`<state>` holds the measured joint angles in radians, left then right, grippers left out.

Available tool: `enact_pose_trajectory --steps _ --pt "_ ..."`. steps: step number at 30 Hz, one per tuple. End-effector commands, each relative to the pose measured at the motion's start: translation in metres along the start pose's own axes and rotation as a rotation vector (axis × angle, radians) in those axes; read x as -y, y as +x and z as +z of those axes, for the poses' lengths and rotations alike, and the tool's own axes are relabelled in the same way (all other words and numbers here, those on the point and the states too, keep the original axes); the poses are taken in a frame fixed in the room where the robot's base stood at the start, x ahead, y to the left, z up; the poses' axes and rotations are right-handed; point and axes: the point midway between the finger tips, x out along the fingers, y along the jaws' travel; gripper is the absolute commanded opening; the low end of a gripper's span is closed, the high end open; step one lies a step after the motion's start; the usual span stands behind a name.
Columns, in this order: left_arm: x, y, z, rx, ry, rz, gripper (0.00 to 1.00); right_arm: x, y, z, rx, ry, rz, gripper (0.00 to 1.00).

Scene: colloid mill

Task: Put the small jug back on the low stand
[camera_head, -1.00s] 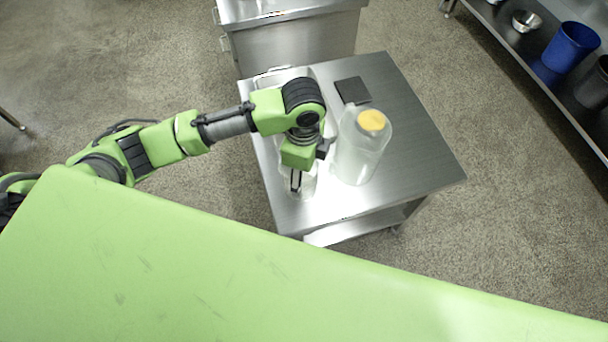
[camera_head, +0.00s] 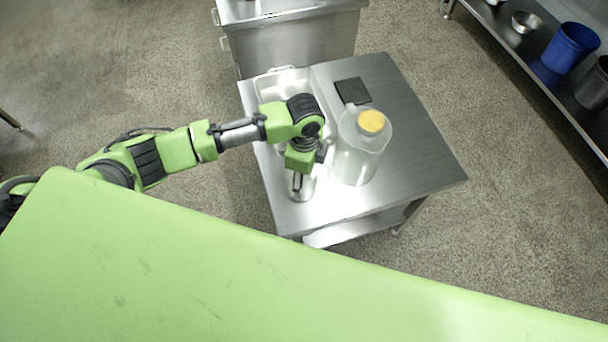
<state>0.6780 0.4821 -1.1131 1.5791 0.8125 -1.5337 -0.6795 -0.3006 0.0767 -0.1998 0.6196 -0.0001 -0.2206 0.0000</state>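The small clear jug (camera_head: 306,190) is near the front left edge of the low steel stand (camera_head: 425,165). It is mostly hidden under my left gripper (camera_head: 297,182), which points down at it. I cannot tell whether the fingers are closed on the jug, or whether the jug touches the steel top. My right gripper is not in view.
A large translucent jug with a yellow lid (camera_head: 362,147) stands close to the right of my gripper. A black square pad (camera_head: 352,91) lies behind it. A whitish tray (camera_head: 282,84) is at the back left. The stand's right side is clear.

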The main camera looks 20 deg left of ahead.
Motion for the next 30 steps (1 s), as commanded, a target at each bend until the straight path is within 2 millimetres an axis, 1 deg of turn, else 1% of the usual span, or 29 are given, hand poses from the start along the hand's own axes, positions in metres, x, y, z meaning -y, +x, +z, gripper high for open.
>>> enact_pose_trajectory --steps 1,2,3,4,13,17,20,27,30 --pt "0.000 0.002 0.000 0.000 0.000 0.001 0.29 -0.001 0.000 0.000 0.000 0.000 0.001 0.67" --pt "0.000 0.002 0.000 0.000 0.000 0.000 0.62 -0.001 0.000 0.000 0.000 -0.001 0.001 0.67" --pt "0.000 0.002 0.000 0.000 0.000 0.000 0.72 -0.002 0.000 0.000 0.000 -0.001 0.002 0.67" --pt "0.000 0.002 0.000 0.000 0.000 0.000 0.74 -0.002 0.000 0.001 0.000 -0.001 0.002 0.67" --pt "0.000 0.001 0.000 0.000 0.000 0.000 0.74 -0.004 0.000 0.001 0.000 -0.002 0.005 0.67" --pt "0.000 -0.007 0.000 -0.001 0.001 -0.001 0.74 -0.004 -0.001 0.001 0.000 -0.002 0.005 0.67" --pt "0.001 -0.023 -0.001 -0.002 0.001 -0.003 0.74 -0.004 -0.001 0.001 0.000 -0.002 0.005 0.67" --pt "0.001 -0.075 -0.001 -0.002 0.001 -0.004 0.74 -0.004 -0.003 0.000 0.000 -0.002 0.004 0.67" --pt "0.001 -0.094 -0.001 -0.001 0.001 -0.004 0.74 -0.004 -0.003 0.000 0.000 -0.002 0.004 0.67"
